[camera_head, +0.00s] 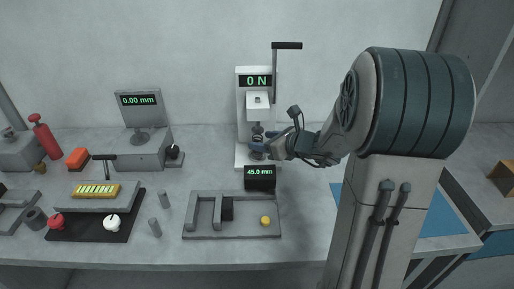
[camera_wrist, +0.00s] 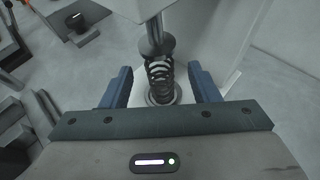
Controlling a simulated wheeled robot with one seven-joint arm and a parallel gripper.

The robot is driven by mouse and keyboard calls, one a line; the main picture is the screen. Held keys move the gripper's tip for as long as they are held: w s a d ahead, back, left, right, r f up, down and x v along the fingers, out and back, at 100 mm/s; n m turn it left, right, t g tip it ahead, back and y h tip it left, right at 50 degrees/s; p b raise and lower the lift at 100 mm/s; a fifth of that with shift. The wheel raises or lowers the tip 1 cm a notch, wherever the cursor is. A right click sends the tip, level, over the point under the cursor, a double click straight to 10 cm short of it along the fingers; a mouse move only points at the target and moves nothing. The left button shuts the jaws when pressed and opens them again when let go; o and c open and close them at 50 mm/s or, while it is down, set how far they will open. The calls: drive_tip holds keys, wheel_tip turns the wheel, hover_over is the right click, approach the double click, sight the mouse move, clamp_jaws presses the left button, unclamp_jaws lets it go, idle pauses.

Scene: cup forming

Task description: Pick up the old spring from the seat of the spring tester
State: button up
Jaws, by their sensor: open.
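The spring tester (camera_head: 242,105) is a white stand with a lever on top and a display reading 0 N. The old spring (camera_wrist: 161,74) is a dark coil standing upright on the round seat (camera_wrist: 164,97), under the tester's round plunger (camera_wrist: 157,45). My gripper (camera_wrist: 160,87) is open, with one blue finger on each side of the spring and a gap at both sides. In the head view my gripper (camera_head: 264,145) reaches into the tester from the right and largely hides the spring.
A small display reading 45.0 mm (camera_head: 259,173) stands just in front of the tester. A grey tray (camera_head: 196,233) with a yellow knob lies nearer. A gauge reading 0.00 mm (camera_head: 140,105) stands to the left. A blue mat (camera_head: 440,222) lies at the right.

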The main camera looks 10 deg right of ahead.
drive_tip(key=x, duration=0.5)
drive_tip(key=shift+f+b, duration=0.3)
drive_tip(key=shift+f, duration=0.05)
drive_tip(key=c, duration=1)
